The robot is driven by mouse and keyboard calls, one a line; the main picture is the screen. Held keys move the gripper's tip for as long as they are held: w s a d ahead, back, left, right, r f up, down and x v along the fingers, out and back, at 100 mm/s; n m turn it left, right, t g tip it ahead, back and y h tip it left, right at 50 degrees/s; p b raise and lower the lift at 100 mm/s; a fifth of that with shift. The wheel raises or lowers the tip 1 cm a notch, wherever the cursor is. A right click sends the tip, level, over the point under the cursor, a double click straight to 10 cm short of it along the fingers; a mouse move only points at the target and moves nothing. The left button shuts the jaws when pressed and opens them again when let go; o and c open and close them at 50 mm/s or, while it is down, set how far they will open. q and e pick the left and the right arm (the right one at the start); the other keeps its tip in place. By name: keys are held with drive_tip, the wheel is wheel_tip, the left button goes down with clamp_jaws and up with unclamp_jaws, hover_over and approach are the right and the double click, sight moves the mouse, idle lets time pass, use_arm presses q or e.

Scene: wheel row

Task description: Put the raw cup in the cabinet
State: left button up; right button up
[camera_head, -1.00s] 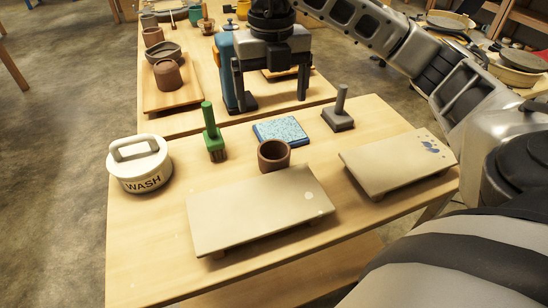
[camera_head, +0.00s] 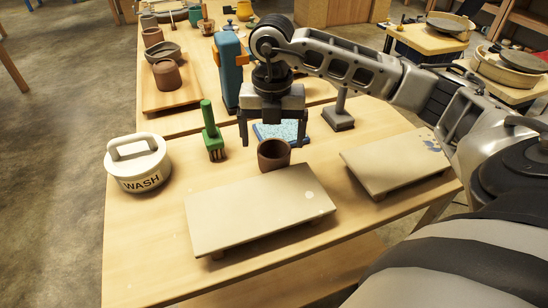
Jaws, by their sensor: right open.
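A small dark brown cup (camera_head: 274,156), the likely raw cup, stands upright at the back edge of a pale board (camera_head: 250,215) on the near table. My right gripper (camera_head: 273,143) is open and points down. In the picture its fingers lie to either side of the cup's rim, and I cannot tell whether they are above or behind it. No contact shows. A wooden cabinet-like box (camera_head: 330,10) stands at the far top, and I cannot tell if it is the task's cabinet. My left gripper is not in view.
A white WASH pot (camera_head: 139,165), a green brush (camera_head: 212,135), a blue speckled block (camera_head: 285,129) and a grey stamp-like tool (camera_head: 339,115) stand around the cup. A second board (camera_head: 390,165) lies right. A blue bottle-like object (camera_head: 228,75) stands behind on the far table.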

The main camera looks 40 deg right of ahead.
sight(274, 149)
drive_tip(key=f, duration=0.5)
drive_tip(key=shift+d, duration=0.2)
drive_tip(key=c, duration=1.3)
drive_tip(key=shift+o, duration=0.2)
drive_tip(key=shift+w, duration=0.1)
drive_tip(key=shift+r, duration=0.1)
